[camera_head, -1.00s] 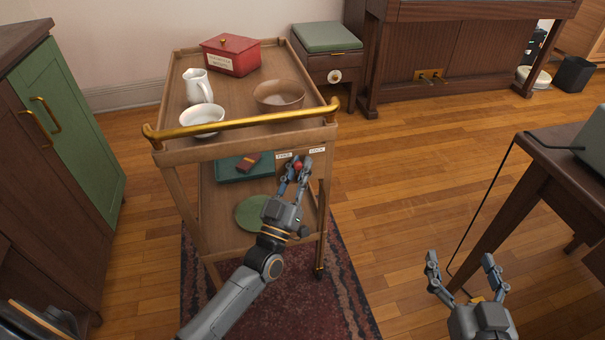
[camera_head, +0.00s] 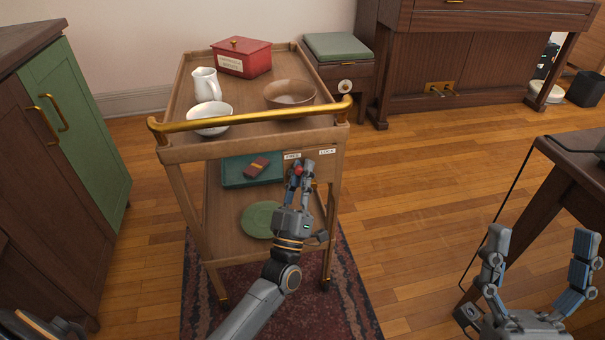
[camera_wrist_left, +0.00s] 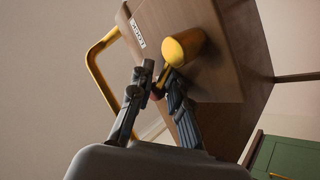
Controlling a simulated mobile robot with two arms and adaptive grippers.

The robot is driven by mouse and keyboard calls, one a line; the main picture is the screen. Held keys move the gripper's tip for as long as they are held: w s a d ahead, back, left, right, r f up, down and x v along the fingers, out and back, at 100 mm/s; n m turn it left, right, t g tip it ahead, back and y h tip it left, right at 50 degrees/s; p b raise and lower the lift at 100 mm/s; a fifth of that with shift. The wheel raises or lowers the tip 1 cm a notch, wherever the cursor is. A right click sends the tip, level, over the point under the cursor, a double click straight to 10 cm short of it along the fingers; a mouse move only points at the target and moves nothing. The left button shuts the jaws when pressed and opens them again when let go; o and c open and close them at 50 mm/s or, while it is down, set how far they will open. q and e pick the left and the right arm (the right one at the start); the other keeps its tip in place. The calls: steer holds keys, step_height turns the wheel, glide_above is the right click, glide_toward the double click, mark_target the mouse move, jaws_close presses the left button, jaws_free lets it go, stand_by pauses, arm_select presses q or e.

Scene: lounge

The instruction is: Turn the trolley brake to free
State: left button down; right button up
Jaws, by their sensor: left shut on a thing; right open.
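The trolley (camera_head: 180,152) is wooden with a gold handle bar. Its front panel carries a FREE label (camera_head: 292,156) on the left and a LOCK label (camera_head: 327,151) on the right. The brake's red knob (camera_head: 298,170) is just below and slightly right of FREE. My left gripper (camera_head: 299,177) is shut on this knob. In the left wrist view the brake's gold hub (camera_wrist_left: 183,47) stands out from the panel, and its lever runs down to the knob, mostly hidden between the fingertips (camera_wrist_left: 160,80). My right gripper (camera_head: 542,240) is open and empty at lower right.
The trolley holds a red box (camera_head: 242,57), a white jug (camera_head: 205,85), a white bowl (camera_head: 210,117), a brown bowl (camera_head: 289,94) and, below, a green plate (camera_head: 262,219). A green-doored cabinet (camera_head: 75,120) is at left, a dark table (camera_head: 575,165) at right.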

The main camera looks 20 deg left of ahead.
arm_select(q)
steer(key=shift+f, duration=0.1)
steer(key=c, duration=1.4)
jaws_free()
steer(key=v, duration=1.2)
